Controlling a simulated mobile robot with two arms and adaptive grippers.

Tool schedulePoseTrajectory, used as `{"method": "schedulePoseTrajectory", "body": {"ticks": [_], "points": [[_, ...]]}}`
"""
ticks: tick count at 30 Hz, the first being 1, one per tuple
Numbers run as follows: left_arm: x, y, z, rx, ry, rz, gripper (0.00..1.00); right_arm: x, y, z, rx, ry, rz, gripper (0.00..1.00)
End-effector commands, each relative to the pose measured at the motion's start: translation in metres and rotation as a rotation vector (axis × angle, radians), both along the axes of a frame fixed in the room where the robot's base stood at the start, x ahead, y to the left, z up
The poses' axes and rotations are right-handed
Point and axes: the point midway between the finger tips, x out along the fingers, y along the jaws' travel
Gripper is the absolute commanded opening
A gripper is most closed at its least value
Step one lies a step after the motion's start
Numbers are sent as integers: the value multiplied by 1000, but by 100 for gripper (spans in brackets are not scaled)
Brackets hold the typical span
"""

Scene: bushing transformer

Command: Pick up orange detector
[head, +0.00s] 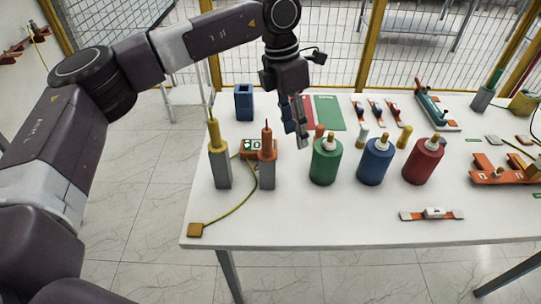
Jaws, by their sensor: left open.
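An orange detector (267,143) with a thin pointed tip stands upright in a grey holder (267,176) on the near left part of the white table. A similar yellow detector (214,134) stands in a grey holder (220,170) to its left. My left gripper (296,132) points down over the table, to the right of the orange detector and apart from it in the picture. It is open, and I see nothing between its fingers. My right gripper is not in view.
An orange box with a display (247,146) sits behind the holders, with a yellow-green cable (235,208) near it. Green (325,163), blue (374,164) and red (423,162) bottles stand to the right. A blue holder (244,104) stands behind. The table's front left is mostly clear.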

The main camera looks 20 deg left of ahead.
Motion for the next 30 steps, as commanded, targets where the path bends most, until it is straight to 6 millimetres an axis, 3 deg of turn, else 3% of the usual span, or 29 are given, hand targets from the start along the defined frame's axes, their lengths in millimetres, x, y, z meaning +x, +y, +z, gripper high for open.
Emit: {"method": "schedulePoseTrajectory", "body": {"ticks": [1,3,11,30], "points": [[8,32,13,91,-18,29,40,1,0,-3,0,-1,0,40],[11,66,11,192,-23,63,40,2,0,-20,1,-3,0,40],[10,69,-6,203,-17,64,40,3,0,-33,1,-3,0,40],[11,73,-77,201,-16,61,40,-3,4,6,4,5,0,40]]}}
